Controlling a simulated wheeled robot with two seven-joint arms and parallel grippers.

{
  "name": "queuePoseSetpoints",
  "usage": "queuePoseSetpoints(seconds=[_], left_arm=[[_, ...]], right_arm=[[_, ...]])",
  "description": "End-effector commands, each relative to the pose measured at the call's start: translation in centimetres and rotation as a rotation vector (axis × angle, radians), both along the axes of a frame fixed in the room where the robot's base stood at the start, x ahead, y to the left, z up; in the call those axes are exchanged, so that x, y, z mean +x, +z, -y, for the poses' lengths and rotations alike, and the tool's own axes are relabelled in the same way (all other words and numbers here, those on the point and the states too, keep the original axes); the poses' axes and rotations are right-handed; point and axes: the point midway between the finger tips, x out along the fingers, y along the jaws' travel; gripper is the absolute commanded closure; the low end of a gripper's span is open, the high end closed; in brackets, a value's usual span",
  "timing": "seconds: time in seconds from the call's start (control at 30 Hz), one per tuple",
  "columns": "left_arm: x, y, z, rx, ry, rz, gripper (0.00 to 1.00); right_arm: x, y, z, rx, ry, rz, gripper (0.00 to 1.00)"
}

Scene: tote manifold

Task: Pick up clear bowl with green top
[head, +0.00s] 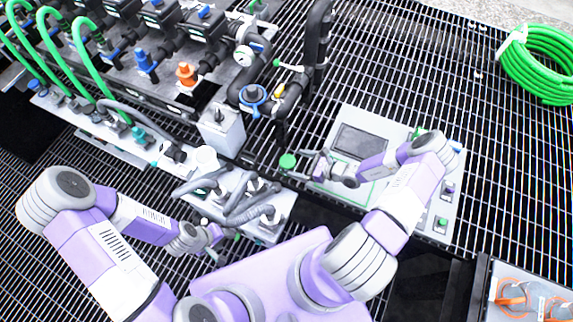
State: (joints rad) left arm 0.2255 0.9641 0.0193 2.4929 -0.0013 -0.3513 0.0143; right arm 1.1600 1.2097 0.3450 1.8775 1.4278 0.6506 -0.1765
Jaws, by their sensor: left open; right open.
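A small round green top (288,160) shows just left of my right gripper, near the left edge of the grey control panel. The clear bowl under it is too small to make out. My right gripper (304,166) is open, with its fingers pointing left toward the green top. I cannot tell whether they touch it. My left gripper (217,243) is open and empty, low beside the grey hose unit, well away from the green top.
The grey panel (351,112) with a dark screen lies under my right arm. Pipes and a valve manifold (150,60) fill the upper left. A grey hose unit (275,227) stands between my arms. A coiled green hose (540,65) lies upper right on open grating.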

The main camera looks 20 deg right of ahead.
Motion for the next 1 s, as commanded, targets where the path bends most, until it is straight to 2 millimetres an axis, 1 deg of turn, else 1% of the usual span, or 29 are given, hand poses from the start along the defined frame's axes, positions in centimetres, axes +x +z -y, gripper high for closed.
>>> queuePoseSetpoints(seconds=[0.03, 0.2, 0.37, 0.5, 0.6, 0.7, 0.87, 0.97, 1.0], left_arm=[[0.1, -0.4, 0.0, 0.000, 0.000, 0.002, 0.50], [0.1, -0.8, 0.0, 0.001, 0.000, 0.003, 0.50], [0.1, -1.5, 0.0, 0.000, 0.000, 0.002, 0.50], [0.1, -2.6, 0.0, 0.000, 0.000, 0.002, 0.50], [0.1, -3.0, 0.0, 0.000, 0.000, 0.002, 0.50], [0.1, -3.1, 0.0, 0.000, 0.000, 0.002, 0.50], [0.1, -2.9, 0.0, 0.000, 0.000, 0.002, 0.50], [0.1, -2.9, 0.0, 0.000, 0.000, 0.003, 0.50], [0.1, -2.9, 0.0, 0.000, 0.000, 0.003, 0.50]], right_arm=[[0.3, -0.3, -0.3, 0.002, 0.002, 0.002, 0.04], [1.5, -1.0, -1.4, 0.001, 0.004, 0.002, 0.04], [2.3, -1.8, -2.3, 0.001, 0.005, 0.001, 0.04], [3.6, -3.1, -3.4, 0.001, 0.005, 0.001, 0.04], [4.7, -3.5, -4.3, 0.002, 0.007, 0.003, 0.04], [5.0, -3.6, -4.6, 0.000, 0.004, 0.000, 0.04], [5.0, -3.5, -4.6, -0.001, 0.004, -0.001, 0.04], [5.0, -3.4, -4.6, 0.000, 0.004, 0.000, 0.18], [5.0, -3.4, -4.6, 0.000, 0.004, 0.000, 0.24]])
